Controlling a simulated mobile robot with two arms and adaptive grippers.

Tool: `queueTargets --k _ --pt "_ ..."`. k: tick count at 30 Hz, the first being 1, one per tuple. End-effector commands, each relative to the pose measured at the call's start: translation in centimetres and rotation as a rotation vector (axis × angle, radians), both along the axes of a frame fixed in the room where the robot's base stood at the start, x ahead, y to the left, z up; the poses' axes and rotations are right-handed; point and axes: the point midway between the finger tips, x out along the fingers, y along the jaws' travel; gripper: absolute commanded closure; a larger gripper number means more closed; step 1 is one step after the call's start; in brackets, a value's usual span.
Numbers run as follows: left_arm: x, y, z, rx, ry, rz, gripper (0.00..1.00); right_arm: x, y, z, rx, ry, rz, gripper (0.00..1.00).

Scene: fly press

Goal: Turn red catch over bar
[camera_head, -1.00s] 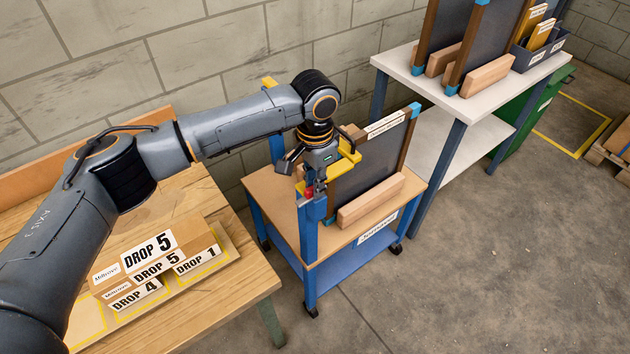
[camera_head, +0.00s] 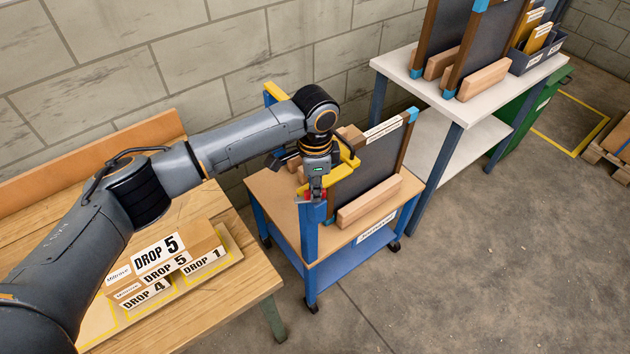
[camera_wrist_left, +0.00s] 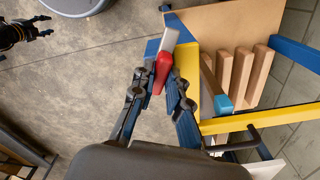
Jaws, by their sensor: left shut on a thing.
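The red catch (camera_wrist_left: 161,72) sits at the top of the blue corner post (camera_head: 308,230) of the trolley. My left gripper (camera_head: 315,192) is shut on it; in the left wrist view my left gripper's fingers (camera_wrist_left: 158,88) lie on either side of the red handle. A grey end piece (camera_wrist_left: 169,40) extends beyond the red part. The yellow bar (camera_head: 346,172) is right beside the catch; it also shows in the left wrist view (camera_wrist_left: 187,62). Fingers partly hide the catch in the head view. My right gripper (camera_wrist_left: 44,27) shows empty and open at the wrist view's upper left.
The trolley carries a dark framed panel (camera_head: 372,172) and wooden blocks (camera_head: 368,202). A wooden table with labelled DROP boxes (camera_head: 165,250) stands at left. A white-topped rack (camera_head: 480,105) with more panels stands behind right. The floor at front right is clear.

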Motion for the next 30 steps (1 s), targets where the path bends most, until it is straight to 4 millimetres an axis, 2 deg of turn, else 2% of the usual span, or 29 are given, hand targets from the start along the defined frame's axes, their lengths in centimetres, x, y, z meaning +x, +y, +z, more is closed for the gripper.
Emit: queueTargets --k 1,12,30 --pt "0.0 -0.1 0.3 -0.002 0.001 -0.043 1.00 0.0 0.0 0.6 0.000 0.000 0.000 0.57" --pt "0.2 -0.1 0.2 -0.002 0.000 -0.394 1.00 0.0 0.0 2.1 0.000 0.000 0.000 0.57" --pt "0.4 -0.2 0.1 -0.004 -0.002 -0.918 1.00 0.0 0.0 3.0 0.000 0.000 0.000 0.57"
